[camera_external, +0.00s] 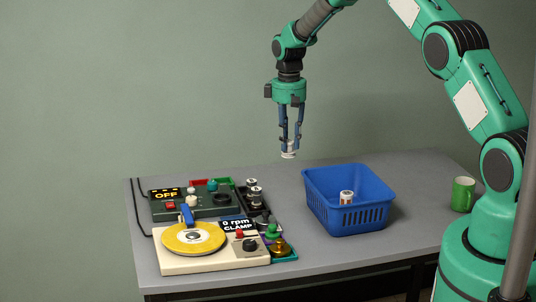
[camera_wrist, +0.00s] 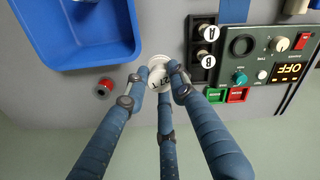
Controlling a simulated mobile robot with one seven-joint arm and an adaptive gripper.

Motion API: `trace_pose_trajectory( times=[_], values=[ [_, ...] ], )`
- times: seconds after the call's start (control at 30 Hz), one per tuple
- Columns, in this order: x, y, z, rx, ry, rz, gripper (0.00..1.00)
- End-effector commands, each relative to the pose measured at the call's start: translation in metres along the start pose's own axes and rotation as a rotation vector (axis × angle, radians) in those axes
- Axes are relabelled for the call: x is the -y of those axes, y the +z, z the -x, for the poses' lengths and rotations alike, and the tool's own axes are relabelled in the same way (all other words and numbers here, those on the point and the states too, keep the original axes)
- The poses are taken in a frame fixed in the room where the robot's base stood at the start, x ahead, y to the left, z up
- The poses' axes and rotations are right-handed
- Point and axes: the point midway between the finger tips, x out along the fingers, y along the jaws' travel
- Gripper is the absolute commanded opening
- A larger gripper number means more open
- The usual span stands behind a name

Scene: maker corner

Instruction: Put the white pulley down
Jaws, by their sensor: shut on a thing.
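The white pulley (camera_external: 288,153) is held at the fingertips of my gripper (camera_external: 289,138), high above the back of the grey table (camera_external: 310,262). My gripper points down and is shut on it. In the wrist view, the white pulley (camera_wrist: 159,60) sits between the blue fingers (camera_wrist: 160,77), which hide part of it. Dark marking shows on its face, too small to read surely. The pulley is left of the blue basket in the external view, clear of its rim.
The blue basket (camera_external: 348,219) holds a small white cylinder (camera_external: 346,197). A control box (camera_external: 170,208) and a yellow turntable (camera_external: 180,243) fill the table's left. A green mug (camera_external: 463,194) stands right. A red round piece (camera_wrist: 104,87) lies near the basket in the wrist view.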

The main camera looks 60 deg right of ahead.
Motion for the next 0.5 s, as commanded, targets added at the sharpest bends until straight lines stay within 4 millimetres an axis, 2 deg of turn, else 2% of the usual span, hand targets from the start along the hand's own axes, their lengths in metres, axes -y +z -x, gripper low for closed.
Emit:
trace_pose_trajectory(
  times=[0.2, 0.3, 0.5],
  values=[
    [-0.020, -0.023, -0.006, -0.001, 0.001, 0.013, 0.05],
    [-0.019, -0.022, -0.029, 0.002, 0.000, 0.014, 0.05],
    [-0.019, -0.022, -0.051, -0.001, 0.001, 0.014, 0.05]
  ],
)
